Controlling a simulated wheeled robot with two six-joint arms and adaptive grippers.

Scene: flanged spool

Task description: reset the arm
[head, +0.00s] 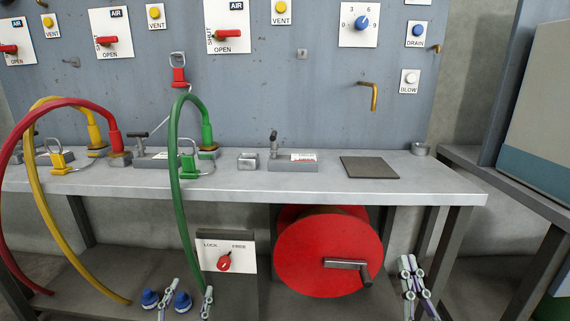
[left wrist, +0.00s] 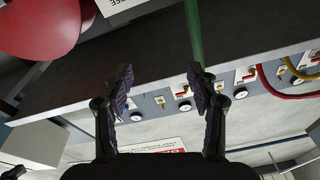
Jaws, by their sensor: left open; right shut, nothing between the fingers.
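My left gripper (head: 187,300) is low in the head view, in front of the bench's lower part, beside the lower end of the green hose (head: 174,150). In the left wrist view its two dark fingers (left wrist: 160,88) are apart with nothing between the tips. The green hose (left wrist: 194,35) shows there just beyond the right finger; I cannot tell whether they touch. My right gripper (head: 413,278) is at the lower right of the head view, right of the red spool (head: 310,255). Its fingers are together and empty.
The bench top (head: 225,180) carries hose fittings, small blocks and a dark pad (head: 369,167). The red spool has a crank (head: 348,265), with a LOCK/FREE dial plate (head: 226,253) to its left. Red (head: 15,135) and yellow (head: 35,190) hoses arch at the left.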

